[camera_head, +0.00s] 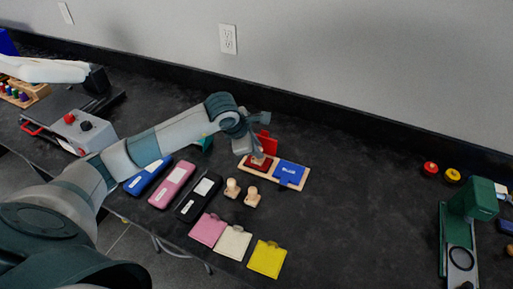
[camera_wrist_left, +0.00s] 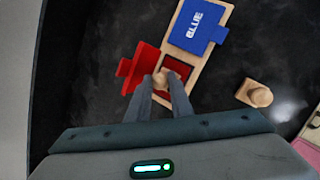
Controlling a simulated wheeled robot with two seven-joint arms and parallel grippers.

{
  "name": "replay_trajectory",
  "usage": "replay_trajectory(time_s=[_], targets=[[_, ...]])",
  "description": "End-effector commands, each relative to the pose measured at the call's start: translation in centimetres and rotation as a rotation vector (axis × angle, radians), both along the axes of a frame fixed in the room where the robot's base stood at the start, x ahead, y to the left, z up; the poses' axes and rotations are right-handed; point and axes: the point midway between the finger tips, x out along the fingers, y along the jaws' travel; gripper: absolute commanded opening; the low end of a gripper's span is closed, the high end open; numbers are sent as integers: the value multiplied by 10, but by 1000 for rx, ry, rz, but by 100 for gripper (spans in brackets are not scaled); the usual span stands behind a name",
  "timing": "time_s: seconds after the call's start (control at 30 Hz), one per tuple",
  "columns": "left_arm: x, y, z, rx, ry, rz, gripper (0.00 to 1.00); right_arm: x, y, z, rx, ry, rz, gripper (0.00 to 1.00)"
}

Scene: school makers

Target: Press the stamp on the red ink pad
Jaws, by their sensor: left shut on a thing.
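The red ink pad (camera_head: 264,167) sits in a wooden tray, its red lid (camera_head: 264,143) tipped open behind it. In the left wrist view the red pad (camera_wrist_left: 181,68) lies right of the opened red lid (camera_wrist_left: 140,68). My left gripper (camera_head: 257,153) is over the pad, pointing down. It is shut on a small wooden stamp (camera_wrist_left: 160,78), whose knob shows between the fingertips in the left wrist view. The stamp is at the pad's lid-side part; its lower face is hidden, so I cannot tell whether it touches. My right gripper is not in view.
A closed blue ink pad (camera_head: 289,172) shares the wooden tray (camera_head: 299,185). Two wooden stamps (camera_head: 232,188) (camera_head: 252,196) stand in front. Blue, pink and black cases (camera_head: 172,185) lie left, and pink, white and yellow pads (camera_head: 234,243) nearer.

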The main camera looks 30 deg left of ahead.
Motion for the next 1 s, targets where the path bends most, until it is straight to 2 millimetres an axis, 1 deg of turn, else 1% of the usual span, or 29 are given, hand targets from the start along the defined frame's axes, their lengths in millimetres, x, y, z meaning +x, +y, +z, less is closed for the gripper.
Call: replay_trajectory(time_s=[0.27, 1.0], targets=[[-1, 0, 1, 1, 3, 0, 0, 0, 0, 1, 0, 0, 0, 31], [0, 0, 49, 0, 0, -1, 0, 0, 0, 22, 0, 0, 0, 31]])
